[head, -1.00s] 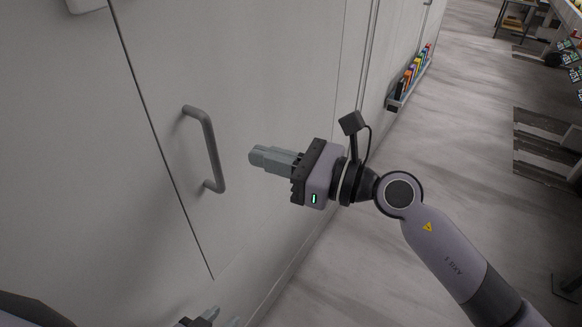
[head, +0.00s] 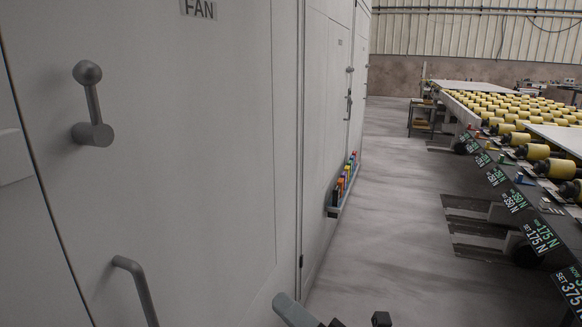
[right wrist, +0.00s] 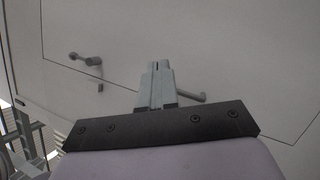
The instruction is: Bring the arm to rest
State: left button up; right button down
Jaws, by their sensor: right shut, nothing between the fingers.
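My right gripper (head: 283,302) shows only in part at the bottom edge of the head view, its grey fingers pointing left toward the cabinet. In the right wrist view the fingers (right wrist: 158,70) are together, with nothing between them. They point at the pale cabinet door (right wrist: 220,50). The rest of my right arm is below the head view. My left gripper is not in view.
The pale cabinet wall (head: 200,180) fills the left, with a grey bar handle (head: 138,290), a ball-ended lever (head: 92,105) and a FAN label (head: 200,8). A low rack (head: 345,185) holds coloured items. A yellow roller table (head: 520,125) stands right. The floor (head: 390,220) between is clear.

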jog(key=s+d+f+m+t+h+p, duration=0.1)
jog(key=s+d+f+m+t+h, duration=0.15)
jog(key=d+f+m+h, duration=1.3)
jog(key=s+d+f+m+g, duration=0.2)
jog(key=s+f+m, duration=0.3)
jog(key=s+m, duration=0.1)
jog(key=s+d+f+m+g+p, duration=0.1)
jog(key=s+d+f+m+g, duration=0.2)
jog(key=s+f+m, duration=0.3)
jog(key=shift+s+f+m, duration=0.25)
jog(key=shift+s+m, duration=0.35)
jog(key=shift+m, duration=0.55)
jog(key=shift+g+y, duration=0.25)
